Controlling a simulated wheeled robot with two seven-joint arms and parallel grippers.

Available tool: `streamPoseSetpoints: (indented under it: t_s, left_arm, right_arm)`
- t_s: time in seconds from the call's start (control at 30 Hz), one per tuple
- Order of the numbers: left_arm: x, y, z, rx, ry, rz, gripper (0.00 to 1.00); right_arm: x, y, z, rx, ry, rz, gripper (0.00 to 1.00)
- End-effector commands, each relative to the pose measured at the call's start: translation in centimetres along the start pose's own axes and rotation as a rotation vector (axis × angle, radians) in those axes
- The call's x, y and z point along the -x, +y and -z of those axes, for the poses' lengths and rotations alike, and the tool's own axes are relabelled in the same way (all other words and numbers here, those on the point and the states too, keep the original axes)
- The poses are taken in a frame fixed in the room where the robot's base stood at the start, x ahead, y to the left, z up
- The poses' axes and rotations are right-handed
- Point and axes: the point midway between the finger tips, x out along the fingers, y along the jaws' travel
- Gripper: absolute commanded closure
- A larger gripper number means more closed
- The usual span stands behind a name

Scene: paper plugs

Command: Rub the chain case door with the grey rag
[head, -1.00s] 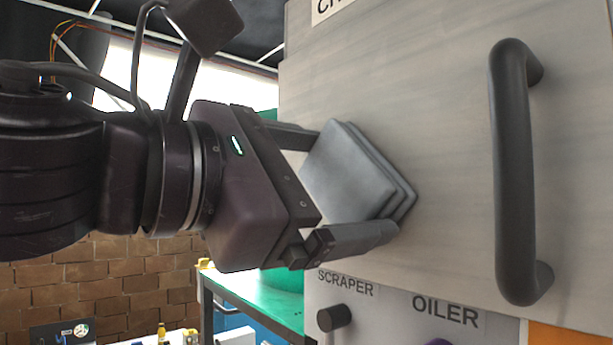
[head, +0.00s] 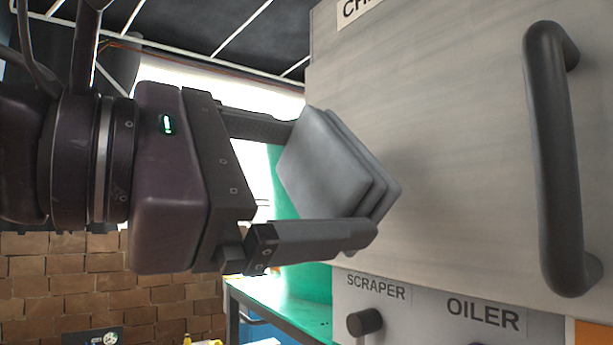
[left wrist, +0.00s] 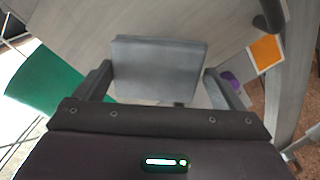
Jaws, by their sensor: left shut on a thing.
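The grey rag (head: 330,165) is a folded, layered pad. My left gripper (head: 325,185) is shut on it, with one finger above and one below in the head view. In the left wrist view the rag (left wrist: 158,68) sits between the two fingers. The chain case door (head: 440,130) is a large grey metal panel with a dark vertical bar handle (head: 555,160) on its right. The rag is at the door's left part; I cannot tell whether it touches the surface. My right gripper is not in view.
Below the door is a panel labelled SCRAPER and OILER with a black knob (head: 365,322). A green-topped table (head: 285,300) stands behind at lower left. A brick wall (head: 80,280) is further back. The door between rag and handle is clear.

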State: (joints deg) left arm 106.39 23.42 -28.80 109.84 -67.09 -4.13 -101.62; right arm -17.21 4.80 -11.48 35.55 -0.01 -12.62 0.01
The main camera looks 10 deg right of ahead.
Motion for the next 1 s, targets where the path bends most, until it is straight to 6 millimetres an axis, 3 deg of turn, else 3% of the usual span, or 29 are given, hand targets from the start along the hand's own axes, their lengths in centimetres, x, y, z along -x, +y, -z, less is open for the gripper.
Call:
streamPoseSetpoints:
  t_s: [0.27,0.6,1.0]
  left_arm:
    - [0.4,0.0,0.0,-0.001,0.0,-0.001,0.28]
    - [2.9,0.0,0.1,-0.001,0.0,-0.001,0.28]
    - [3.0,0.0,0.0,0.0,0.0,0.0,0.28]
  right_arm:
    - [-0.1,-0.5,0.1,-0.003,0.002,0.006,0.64]
    - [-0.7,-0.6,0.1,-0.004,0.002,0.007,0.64]
    - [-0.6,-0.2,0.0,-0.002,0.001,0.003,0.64]
